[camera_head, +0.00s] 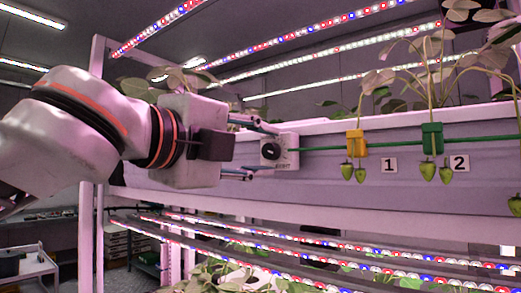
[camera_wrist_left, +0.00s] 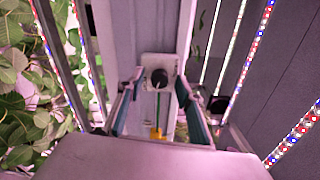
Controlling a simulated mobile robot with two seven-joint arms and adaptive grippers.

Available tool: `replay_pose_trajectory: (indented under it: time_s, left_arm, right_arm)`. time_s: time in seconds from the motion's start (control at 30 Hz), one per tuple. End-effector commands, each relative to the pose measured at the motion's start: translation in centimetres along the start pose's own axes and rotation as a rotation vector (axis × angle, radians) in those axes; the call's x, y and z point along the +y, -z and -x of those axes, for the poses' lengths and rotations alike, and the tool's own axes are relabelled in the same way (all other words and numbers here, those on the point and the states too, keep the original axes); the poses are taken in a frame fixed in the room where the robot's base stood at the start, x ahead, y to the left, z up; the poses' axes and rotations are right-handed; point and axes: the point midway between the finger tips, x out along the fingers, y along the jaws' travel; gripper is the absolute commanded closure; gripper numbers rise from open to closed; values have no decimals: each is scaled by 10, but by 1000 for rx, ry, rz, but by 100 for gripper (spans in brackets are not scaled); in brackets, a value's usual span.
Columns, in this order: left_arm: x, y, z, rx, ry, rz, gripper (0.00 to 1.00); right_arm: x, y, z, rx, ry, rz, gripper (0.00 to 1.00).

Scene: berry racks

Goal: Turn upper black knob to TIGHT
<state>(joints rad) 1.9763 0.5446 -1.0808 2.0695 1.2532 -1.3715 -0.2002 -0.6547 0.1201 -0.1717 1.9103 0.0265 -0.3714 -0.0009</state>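The black knob (camera_head: 269,151) sits on the front of a pale box (camera_head: 287,145) at the left end of the rack's upper trough. Lettering under it is partly legible, ending in "IGHT". My left gripper (camera_head: 256,149) is open, with one finger above the knob's level and one below, its tips close to the box. In the left wrist view the knob (camera_wrist_left: 160,77) lies beyond and between the spread fingers (camera_wrist_left: 160,105). I see no contact with it. The knob's exact pointer direction is too small to tell. My right gripper is not in view.
A green line (camera_head: 390,142) runs right from the box, past an orange clip (camera_head: 355,142) and a green clip (camera_head: 431,138) with hanging berries. Number plates 1 (camera_head: 389,166) and 2 (camera_head: 459,162) are on the trough. Light strips cross above and below.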

Motion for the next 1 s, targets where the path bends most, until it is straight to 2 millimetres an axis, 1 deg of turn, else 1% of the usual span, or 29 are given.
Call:
replay_pose_trajectory:
  time_s: [0.3, 0.43, 0.57, 0.8, 0.9, 1.0]
  left_arm:
    - [0, 0, 1, 0, 0, 0, 64]
    - [-1, -1, 10, -1, 2, 0, 64]
    - [-1, -1, 32, -1, 3, -2, 64]
    - [-1, -1, 81, -3, 4, -1, 64]
    - [-1, -1, 98, -2, 3, -1, 64]
    - [-1, -1, 110, -1, 2, 0, 64]
  right_arm:
    - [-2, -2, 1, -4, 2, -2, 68]
    - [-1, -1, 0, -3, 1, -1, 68]
    - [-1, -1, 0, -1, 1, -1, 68]
    - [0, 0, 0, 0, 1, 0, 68]
    - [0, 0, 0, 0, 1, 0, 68]
    - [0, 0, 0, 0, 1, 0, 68]
